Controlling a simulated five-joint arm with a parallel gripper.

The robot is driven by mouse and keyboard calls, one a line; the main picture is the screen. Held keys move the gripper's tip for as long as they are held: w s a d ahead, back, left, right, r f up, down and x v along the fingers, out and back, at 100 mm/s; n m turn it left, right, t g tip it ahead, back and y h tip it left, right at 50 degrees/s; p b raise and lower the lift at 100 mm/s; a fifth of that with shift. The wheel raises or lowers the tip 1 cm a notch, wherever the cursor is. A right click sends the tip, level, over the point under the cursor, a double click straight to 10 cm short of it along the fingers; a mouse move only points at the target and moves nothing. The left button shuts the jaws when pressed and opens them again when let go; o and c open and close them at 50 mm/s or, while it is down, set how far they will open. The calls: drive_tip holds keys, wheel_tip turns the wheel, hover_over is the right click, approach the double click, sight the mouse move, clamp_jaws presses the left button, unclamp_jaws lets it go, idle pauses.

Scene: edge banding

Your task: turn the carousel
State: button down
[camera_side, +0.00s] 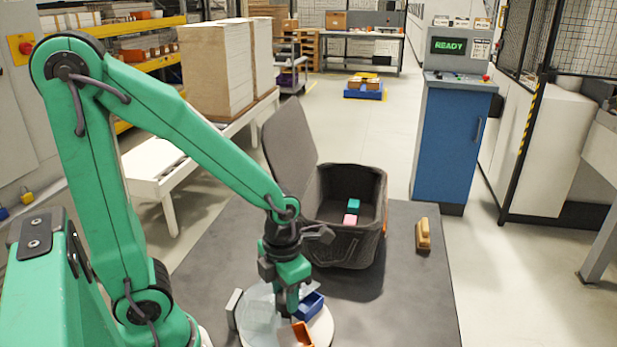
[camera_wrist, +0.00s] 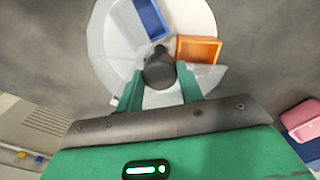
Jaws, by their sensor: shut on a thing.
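The carousel (camera_side: 323,328) is a round pale turntable on the dark table, below my arm. It carries a blue bin (camera_side: 311,305), an orange bin (camera_side: 303,333) and what look like clear bins. In the wrist view the blue bin (camera_wrist: 151,18) is at the top and the orange bin (camera_wrist: 199,50) is at the right. A dark round knob (camera_wrist: 159,66) stands at the carousel's middle. My gripper (camera_wrist: 159,88) points down with its green fingers shut on this knob, one finger at each side. In the side view my gripper (camera_side: 289,305) hides the knob.
A dark container (camera_side: 345,245) with its lid open stands behind the carousel, holding a teal block (camera_side: 354,206) and a pink block (camera_side: 351,219). A yellow-brown brush-like object (camera_side: 423,235) lies at the right of the table. The table between them and its front right are clear.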

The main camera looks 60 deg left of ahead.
idle(0.4)
drive_tip(key=c, duration=0.9)
unclamp_jaws()
drive_tip(key=shift+r, duration=0.15)
drive_tip(key=shift+r, duration=3.8)
